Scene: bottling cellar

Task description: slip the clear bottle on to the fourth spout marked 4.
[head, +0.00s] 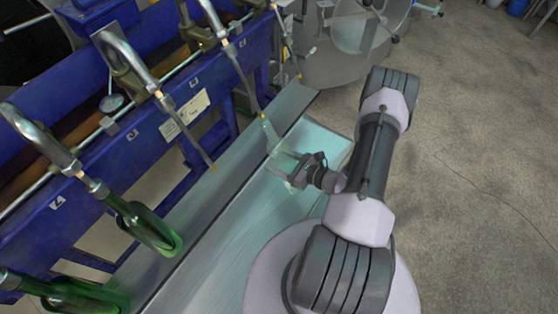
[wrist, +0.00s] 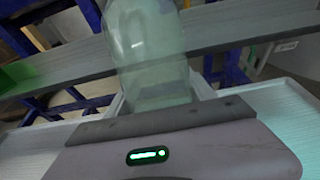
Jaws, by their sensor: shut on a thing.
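The clear bottle (head: 272,138) is held tilted in my gripper (head: 290,167), its neck pointing up and left toward the machine. Its mouth is at the lower tip of the fourth spout (head: 244,78); I cannot tell whether the tip is inside the mouth. The plate marked 4 (head: 194,82) is on the blue rail beside that spout. In the wrist view the clear bottle (wrist: 152,50) stands between the fingers of my gripper (wrist: 158,98), which is shut on its lower body. Its neck is out of the top of that view.
Green bottles hang on the spouts at the left, one (head: 150,228) on the second spout. The third spout (head: 190,135) is bare, and another bare spout (head: 287,45) is beyond the fourth. A metal ledge (head: 215,205) runs below the spouts. Open floor (head: 470,160) lies at the right.

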